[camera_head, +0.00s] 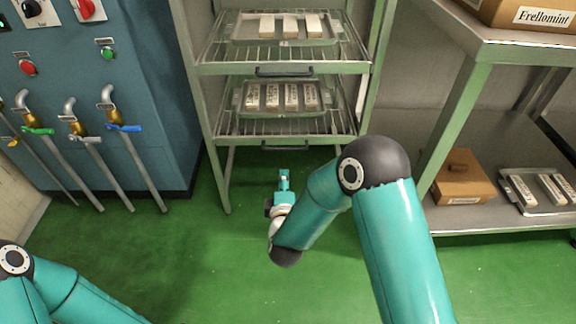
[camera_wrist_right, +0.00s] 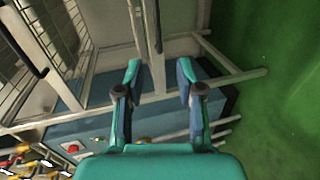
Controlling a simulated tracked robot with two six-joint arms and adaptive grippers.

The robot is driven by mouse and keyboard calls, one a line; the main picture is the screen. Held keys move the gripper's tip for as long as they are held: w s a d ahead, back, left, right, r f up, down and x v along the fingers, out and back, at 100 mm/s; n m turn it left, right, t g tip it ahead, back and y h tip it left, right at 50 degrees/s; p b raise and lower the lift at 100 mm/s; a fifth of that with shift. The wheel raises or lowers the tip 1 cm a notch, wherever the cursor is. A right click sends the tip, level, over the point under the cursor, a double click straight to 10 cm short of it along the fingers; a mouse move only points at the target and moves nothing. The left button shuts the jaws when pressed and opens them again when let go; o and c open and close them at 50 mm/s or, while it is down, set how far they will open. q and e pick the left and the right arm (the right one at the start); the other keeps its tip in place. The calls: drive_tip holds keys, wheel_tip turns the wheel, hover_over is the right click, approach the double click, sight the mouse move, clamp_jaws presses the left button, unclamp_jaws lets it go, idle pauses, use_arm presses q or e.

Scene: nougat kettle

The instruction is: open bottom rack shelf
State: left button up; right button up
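The metal rack (camera_head: 217,150) stands at the centre back, with two wire shelves showing. The bottom rack shelf (camera_head: 240,130) carries a tray of wrapped bars, and its dark handle (camera_head: 285,147) runs along the front edge. My right gripper (camera_head: 284,173) is below and in front of that handle, apart from it. In the right wrist view the right gripper (camera_wrist_right: 159,72) is open, with two spread fingers and nothing held. Rack bars show beyond the fingers, and a dark handle (camera_wrist_right: 25,38) is at the upper left. My left gripper is not in view.
The upper shelf (camera_head: 215,55) has a dark handle (camera_head: 284,72) and a tray of pale bars. A blue machine (camera_head: 150,60) with valves and pipes stands left. A steel table (camera_head: 470,210) with a carton (camera_head: 462,180) stands right. Green floor in front is clear.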

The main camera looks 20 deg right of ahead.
sight(283, 149)
drive_tip(key=shift+b+x, duration=3.05)
drive_tip(key=shift+x, duration=5.55)
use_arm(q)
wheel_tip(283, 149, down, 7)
use_arm(e)
drive_tip(key=shift+d+r, duration=0.15)
drive_tip(key=shift+s, duration=0.1)
clamp_jaws()
